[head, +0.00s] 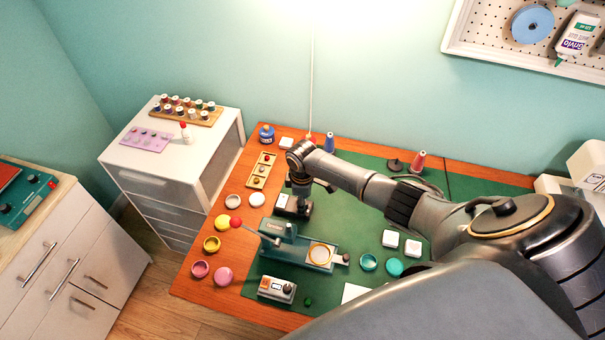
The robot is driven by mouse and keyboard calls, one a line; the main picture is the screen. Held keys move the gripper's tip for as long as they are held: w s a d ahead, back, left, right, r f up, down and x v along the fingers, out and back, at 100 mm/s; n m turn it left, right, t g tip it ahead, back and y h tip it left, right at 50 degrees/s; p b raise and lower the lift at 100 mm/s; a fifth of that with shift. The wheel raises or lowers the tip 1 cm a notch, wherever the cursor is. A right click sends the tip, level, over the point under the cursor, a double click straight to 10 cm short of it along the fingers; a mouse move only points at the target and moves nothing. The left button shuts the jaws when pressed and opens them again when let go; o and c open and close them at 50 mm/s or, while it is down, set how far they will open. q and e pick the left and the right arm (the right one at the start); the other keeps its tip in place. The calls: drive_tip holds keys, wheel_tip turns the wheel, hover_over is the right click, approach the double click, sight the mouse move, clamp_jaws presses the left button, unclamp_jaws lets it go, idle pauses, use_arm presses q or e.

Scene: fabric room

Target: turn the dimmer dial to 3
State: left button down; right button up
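My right arm reaches in from the right over the green mat, and its gripper (298,208) points down at the left part of the mat. The gripper is small and dark here, so I cannot tell whether its fingers are open or shut. A small pale box (283,202) lies right under and beside the gripper, partly hidden by it; it may be the dimmer. No dial number is readable. My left gripper is not in view.
A green press-like tool (298,251) with a red-ended lever stands between the two boxes. A wooden tray (261,171) lies behind. White drawers (165,187) stand left. Several small items lie right of the press.

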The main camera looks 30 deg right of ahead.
wheel_tip(320, 180, up, 12)
drive_tip(key=shift+s+a, duration=0.15)
drive_tip(key=shift+s, duration=0.05)
idle(0.4)
idle(0.5)
